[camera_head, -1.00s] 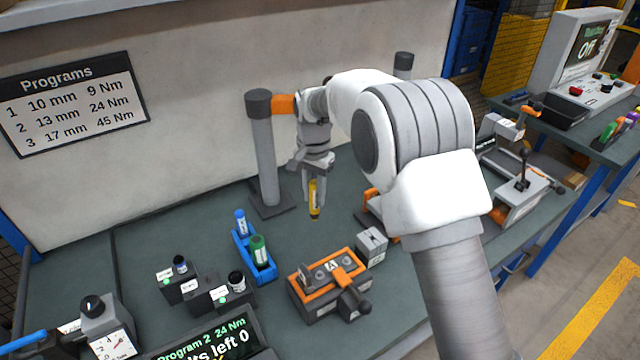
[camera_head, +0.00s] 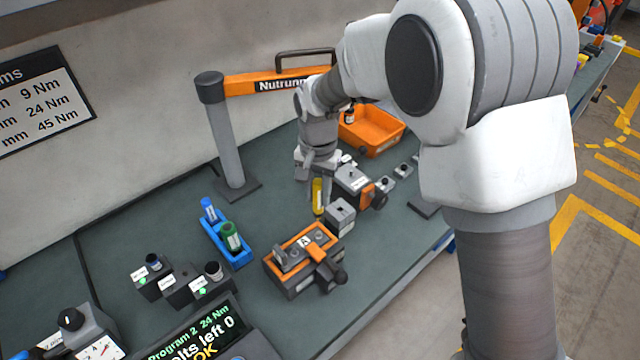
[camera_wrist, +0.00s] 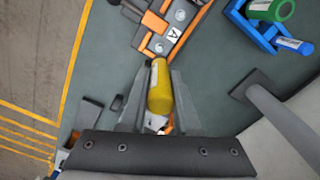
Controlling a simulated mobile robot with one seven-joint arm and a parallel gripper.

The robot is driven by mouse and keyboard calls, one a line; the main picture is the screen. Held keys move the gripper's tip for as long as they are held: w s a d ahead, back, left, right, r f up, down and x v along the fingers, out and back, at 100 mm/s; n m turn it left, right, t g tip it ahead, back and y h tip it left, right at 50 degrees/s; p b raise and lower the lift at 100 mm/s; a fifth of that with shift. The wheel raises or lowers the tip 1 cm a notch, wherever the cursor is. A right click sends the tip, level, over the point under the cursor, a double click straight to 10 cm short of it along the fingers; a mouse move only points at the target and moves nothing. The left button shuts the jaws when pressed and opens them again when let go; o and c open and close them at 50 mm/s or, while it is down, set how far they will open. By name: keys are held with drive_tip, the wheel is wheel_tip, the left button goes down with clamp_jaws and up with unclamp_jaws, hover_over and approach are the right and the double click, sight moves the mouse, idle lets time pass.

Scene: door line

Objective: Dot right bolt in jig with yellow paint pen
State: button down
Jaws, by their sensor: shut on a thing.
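My gripper (camera_head: 319,182) is shut on the yellow paint pen (camera_head: 318,198), which points down, roughly upright. The pen also shows between the fingers in the wrist view (camera_wrist: 160,92). The orange-framed jig (camera_head: 274,265), marked A, lies nearer the camera, below the pen in the picture. The pen is apart from it, behind its far edge. Two round grey bolt heads show in the jig in the wrist view, one (camera_wrist: 180,14) above the A label and one (camera_wrist: 158,47) below it, nearer the pen. I cannot make out any paint on them.
A small grey block (camera_head: 340,218) stands close beside the jig and pen. A blue rack (camera_head: 237,257) with blue and green pens is to the left. A post (camera_head: 225,145) with an orange Nutrunner arm and an orange bin (camera_head: 373,131) are behind. The display (camera_head: 205,335) reads "OK".

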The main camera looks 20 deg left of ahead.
sight(318, 210)
drive_tip(key=shift+f+b, duration=1.55)
drive_tip(key=shift+f, duration=0.85)
drive_tip(key=shift+f+b, duration=0.45)
drive_tip(key=shift+f, duration=0.2)
drive_tip(key=shift+r, duration=0.15)
drive_tip(key=shift+r+p, duration=2.1)
drive_tip(key=shift+r, duration=0.9)
